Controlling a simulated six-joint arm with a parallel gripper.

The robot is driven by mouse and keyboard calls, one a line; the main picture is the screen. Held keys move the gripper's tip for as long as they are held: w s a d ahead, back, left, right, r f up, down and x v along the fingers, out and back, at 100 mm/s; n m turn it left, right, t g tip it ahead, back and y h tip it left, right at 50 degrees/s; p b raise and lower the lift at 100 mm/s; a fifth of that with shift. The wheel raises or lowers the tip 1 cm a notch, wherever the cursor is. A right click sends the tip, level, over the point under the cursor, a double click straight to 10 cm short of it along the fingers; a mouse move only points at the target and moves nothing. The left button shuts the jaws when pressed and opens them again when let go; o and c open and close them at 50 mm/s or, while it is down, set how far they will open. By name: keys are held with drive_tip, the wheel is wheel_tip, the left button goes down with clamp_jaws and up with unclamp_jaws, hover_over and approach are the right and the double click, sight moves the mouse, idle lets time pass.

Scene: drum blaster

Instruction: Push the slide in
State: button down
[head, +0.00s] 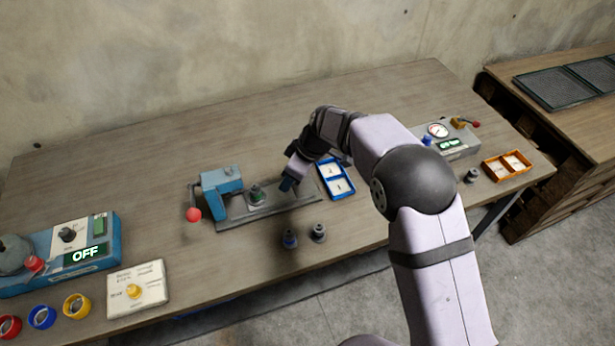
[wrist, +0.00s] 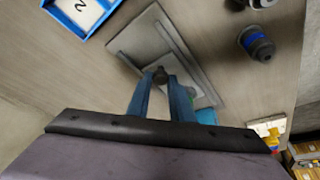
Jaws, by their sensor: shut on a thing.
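The blue machine (head: 222,183) stands on the table with a red-balled lever on its left side. A flat grey base with rails (head: 233,221) runs right from it; it also shows in the wrist view (wrist: 142,40). A dark part with a green ring (head: 256,194) sits on the slide between the rails, close to the machine. My gripper (head: 288,185) is low over the right part of the base.
Two dark parts, one with a blue ring (head: 289,239) and one plain (head: 319,233), stand in front of the base. A blue numbered tray (head: 323,184) lies close to the right of my gripper. A blue OFF device (head: 60,262) and a white button card (head: 137,289) are at left.

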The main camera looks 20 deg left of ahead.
sight(264, 193)
drive_tip(key=s+a, duration=0.3)
drive_tip(key=shift+s+a+b, duration=0.3)
drive_tip(key=shift+s+a, duration=0.1)
drive_tip(key=c, duration=1.6)
unclamp_jaws()
drive_tip(key=shift+s+a, duration=0.1)
drive_tip(key=shift+s, duration=0.05)
drive_tip(key=shift+r, duration=0.1)
drive_tip(key=shift+b+v, duration=1.1)
drive_tip(key=shift+v, duration=2.55)
